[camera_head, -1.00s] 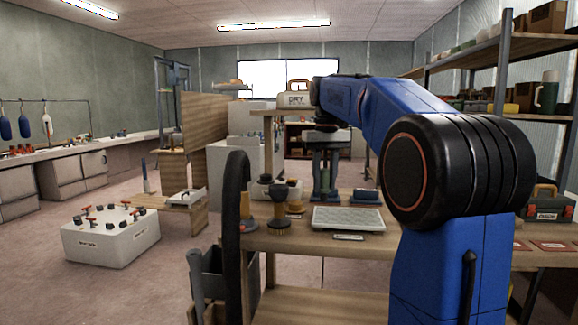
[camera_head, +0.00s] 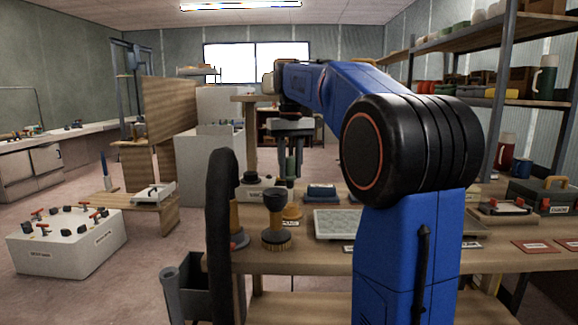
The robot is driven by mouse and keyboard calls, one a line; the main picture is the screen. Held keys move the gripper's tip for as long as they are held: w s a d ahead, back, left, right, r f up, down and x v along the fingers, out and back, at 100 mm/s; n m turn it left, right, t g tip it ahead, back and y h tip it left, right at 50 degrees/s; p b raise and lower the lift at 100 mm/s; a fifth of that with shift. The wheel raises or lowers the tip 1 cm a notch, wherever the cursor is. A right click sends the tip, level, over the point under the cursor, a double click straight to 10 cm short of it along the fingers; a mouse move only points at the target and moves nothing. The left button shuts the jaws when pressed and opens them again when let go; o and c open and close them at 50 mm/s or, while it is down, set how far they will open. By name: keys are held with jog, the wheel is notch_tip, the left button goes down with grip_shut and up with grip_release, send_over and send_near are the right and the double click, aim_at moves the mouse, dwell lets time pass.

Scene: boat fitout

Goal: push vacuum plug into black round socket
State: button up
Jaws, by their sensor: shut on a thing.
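My gripper (camera_head: 291,160) is at the end of my blue arm, pointing down over the back of the wooden bench. It is shut on a small dark green upright piece (camera_head: 291,167), which I take to be the vacuum plug; its lower end is hard to make out. A low pale box (camera_head: 258,191) with dark round parts on top stands on the bench just left of the gripper. I cannot tell whether one of these is the black round socket. The plug appears apart from the box.
On the bench (camera_head: 300,262) are a dark-handled brush (camera_head: 276,232), a blue item (camera_head: 321,193) and a pale flat tray (camera_head: 334,224). A thick black hose (camera_head: 220,240) arches at the front left. A toolbox (camera_head: 543,196) is at right.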

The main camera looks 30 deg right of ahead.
jog(key=shift+f, duration=2.05)
jog(key=shift+f, duration=2.05)
dwell(0.3)
jog(key=o, duration=1.3)
jog(key=shift+c, duration=0.2)
notch_tip(320, 180, up, 16)
jog(key=shift+r, duration=0.7)
jog(key=shift+s, duration=0.1)
